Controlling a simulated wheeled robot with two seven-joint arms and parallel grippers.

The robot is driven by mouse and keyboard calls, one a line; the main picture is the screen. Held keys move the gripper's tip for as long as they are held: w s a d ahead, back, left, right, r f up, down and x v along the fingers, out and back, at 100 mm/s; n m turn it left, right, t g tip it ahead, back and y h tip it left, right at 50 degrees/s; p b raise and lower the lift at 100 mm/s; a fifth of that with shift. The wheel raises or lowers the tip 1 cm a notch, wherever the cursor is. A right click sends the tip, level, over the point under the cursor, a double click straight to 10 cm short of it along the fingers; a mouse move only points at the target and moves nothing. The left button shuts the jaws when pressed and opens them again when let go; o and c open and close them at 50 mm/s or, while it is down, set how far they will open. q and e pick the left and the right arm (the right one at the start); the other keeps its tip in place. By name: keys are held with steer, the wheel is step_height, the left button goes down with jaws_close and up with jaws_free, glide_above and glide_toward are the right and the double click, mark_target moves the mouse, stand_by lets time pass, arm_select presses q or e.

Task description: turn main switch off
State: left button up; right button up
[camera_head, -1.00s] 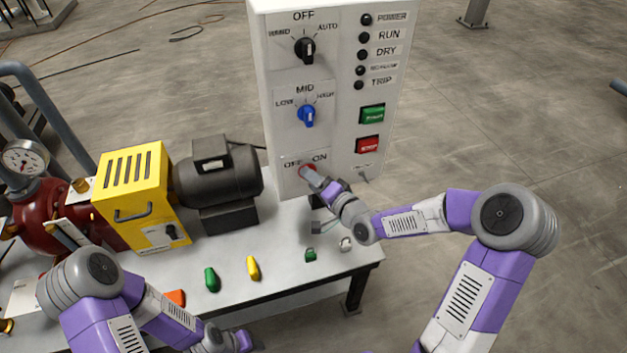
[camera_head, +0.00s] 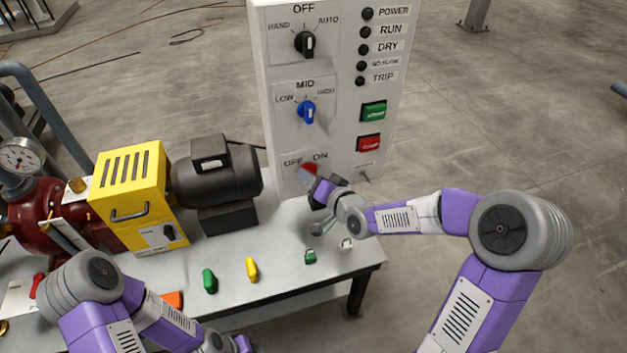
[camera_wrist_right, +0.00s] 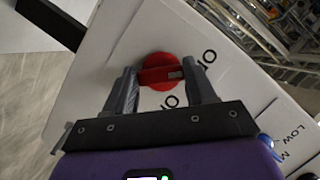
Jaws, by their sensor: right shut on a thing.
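The main switch is a red rotary knob (camera_head: 308,169) low on the front of the white control panel (camera_head: 345,145), beneath the OFF and ON labels. My right gripper (camera_head: 316,181) is at it. In the right wrist view, the red knob (camera_wrist_right: 160,73) sits between the two grey fingers of my right gripper (camera_wrist_right: 160,70), which is shut on its handle. The handle lies across the gap between the fingers. In the head view the arm hides part of the knob. My left gripper (camera_head: 240,344) is at the bottom edge, mostly cut off.
Above the switch are a blue selector (camera_head: 306,112) and a black selector (camera_head: 305,43). A green button (camera_head: 374,111) and a red button (camera_head: 369,143) are at the right. A yellow box (camera_head: 130,195) and a dark motor (camera_head: 215,172) stand on the table (camera_head: 290,268).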

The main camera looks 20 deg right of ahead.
steer(key=o, duration=1)
steer(key=shift+o, duration=0.2)
steer(key=p+v, duration=0.1)
steer(key=v, duration=0.6)
steer(key=shift+s+p, duration=0.3)
steer(key=shift+p, duration=0.1)
steer(key=shift+d, duration=0.1)
steer(key=s+a+f+g, duration=0.3)
steer(key=f, duration=0.8)
steer(key=s+a+f+g, duration=0.2)
steer(key=s+f+g, duration=0.15)
steer(key=f, duration=0.65)
steer(key=s+a+f+n+g, duration=0.3)
steer(key=s+f+g, duration=0.4)
steer(key=s+f, duration=0.6)
steer(key=shift+s+a, duration=0.4)
steer(key=shift+s, duration=0.35)
